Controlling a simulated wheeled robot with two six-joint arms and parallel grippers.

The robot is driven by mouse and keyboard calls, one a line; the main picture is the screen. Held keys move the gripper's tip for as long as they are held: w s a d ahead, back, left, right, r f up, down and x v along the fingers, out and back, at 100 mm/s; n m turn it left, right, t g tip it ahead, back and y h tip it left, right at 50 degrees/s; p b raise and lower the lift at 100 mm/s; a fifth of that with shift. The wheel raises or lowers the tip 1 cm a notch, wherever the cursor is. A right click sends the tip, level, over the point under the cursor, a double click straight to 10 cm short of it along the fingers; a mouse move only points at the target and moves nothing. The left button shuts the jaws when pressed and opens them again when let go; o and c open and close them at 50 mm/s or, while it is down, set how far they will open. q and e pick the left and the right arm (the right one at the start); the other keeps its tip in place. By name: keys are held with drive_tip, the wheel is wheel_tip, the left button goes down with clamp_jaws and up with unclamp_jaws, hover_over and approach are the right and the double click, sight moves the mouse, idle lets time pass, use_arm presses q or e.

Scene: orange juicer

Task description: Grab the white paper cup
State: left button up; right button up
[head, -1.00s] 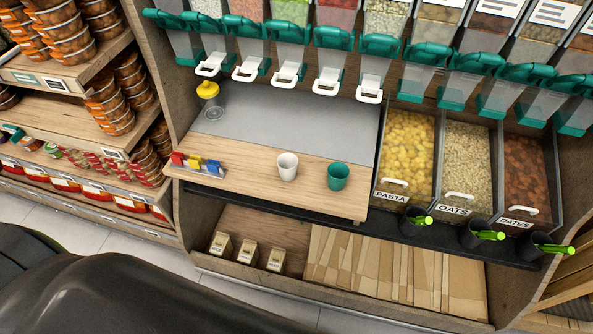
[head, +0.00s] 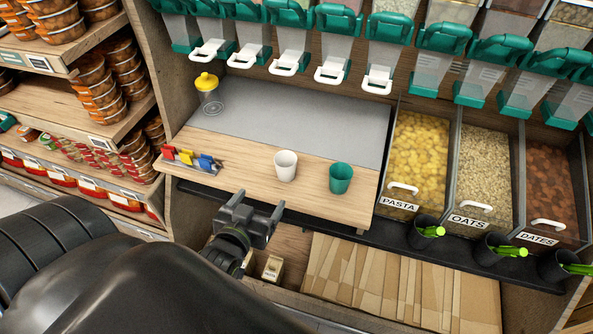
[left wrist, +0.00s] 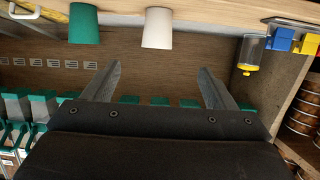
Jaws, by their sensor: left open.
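The white paper cup (head: 285,166) stands upright on the wooden counter, near its front edge. It also shows upside down at the top middle of the left wrist view (left wrist: 157,28). My left gripper (head: 259,212) is open and empty, in front of the counter edge and a little left of the cup, apart from it. In the left wrist view its two fingers (left wrist: 158,82) are spread, with nothing between them. My right gripper is not in view.
A green cup (head: 341,178) stands right of the white one. Colored clips (head: 190,159) and a yellow-lidded jar (head: 207,85) are to the left. Dispensers with white handles (head: 290,60) hang above the grey mat (head: 270,120). Bins of pasta (head: 416,150) stand at right.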

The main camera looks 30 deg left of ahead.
use_arm(q)
approach(289, 155)
drive_tip(key=shift+w+a+f, duration=0.35)
drive_tip(key=shift+w+f, duration=0.4)
drive_tip(key=shift+w, duration=0.05)
drive_tip(key=shift+r+x, duration=0.1)
drive_tip(key=shift+x, duration=1.2)
drive_tip(key=shift+r+x, duration=0.15)
drive_tip(key=shift+x, duration=1.2)
drive_tip(key=shift+d, duration=0.15)
drive_tip(key=c, duration=1)
drive_tip(key=shift+c, duration=0.2)
